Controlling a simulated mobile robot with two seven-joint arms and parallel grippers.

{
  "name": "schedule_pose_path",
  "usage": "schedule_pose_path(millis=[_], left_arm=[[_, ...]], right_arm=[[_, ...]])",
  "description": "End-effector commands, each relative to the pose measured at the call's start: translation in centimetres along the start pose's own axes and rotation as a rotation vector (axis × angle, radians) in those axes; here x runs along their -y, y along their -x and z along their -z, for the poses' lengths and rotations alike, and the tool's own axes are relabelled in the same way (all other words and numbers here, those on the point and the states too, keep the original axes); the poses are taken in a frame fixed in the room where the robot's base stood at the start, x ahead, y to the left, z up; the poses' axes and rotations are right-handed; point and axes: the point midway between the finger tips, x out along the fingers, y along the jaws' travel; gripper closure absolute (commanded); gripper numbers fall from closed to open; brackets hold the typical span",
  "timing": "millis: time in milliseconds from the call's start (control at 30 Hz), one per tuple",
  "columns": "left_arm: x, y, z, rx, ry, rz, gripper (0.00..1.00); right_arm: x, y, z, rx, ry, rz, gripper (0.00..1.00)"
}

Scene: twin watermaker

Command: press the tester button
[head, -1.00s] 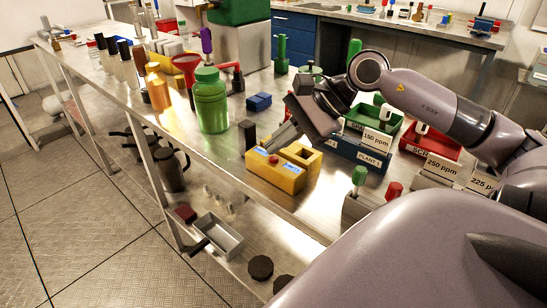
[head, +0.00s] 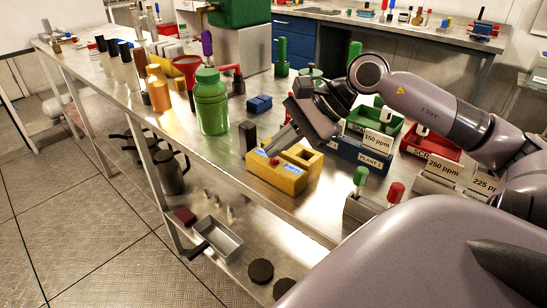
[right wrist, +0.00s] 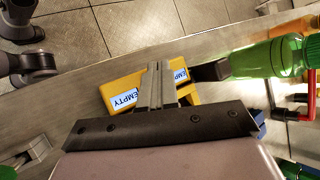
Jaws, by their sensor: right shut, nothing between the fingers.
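The tester is a yellow box (head: 283,178) on the near edge of the metal bench, with pale blue labels and a slot at its right. Its red button (head: 273,161) is on the left part of the top. My right gripper (head: 270,149) is shut and empty, its fingertips just above or at the button; I cannot tell if they touch it. In the right wrist view the shut fingers (right wrist: 158,66) lie over the yellow box (right wrist: 120,88) between two labels reading EMPTY, and hide the button. My left gripper is not in view.
A black block (head: 247,134) stands behind the tester's left end. A green bottle (head: 211,105) is farther left, and a small blue block (head: 259,103) lies behind. A blue tray (head: 362,160) and a red tray (head: 430,140) are to the right. The bench's front edge is close.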

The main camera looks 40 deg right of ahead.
Motion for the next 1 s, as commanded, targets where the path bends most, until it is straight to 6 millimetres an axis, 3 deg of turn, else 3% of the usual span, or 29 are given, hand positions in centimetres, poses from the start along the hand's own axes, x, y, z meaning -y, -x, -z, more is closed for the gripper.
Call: schedule_pose_path(millis=[1000], left_arm=[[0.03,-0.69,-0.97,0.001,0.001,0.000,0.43]], right_arm=[[-0.49,-0.70,0.45,0.010,-0.007,0.007,1.00]])
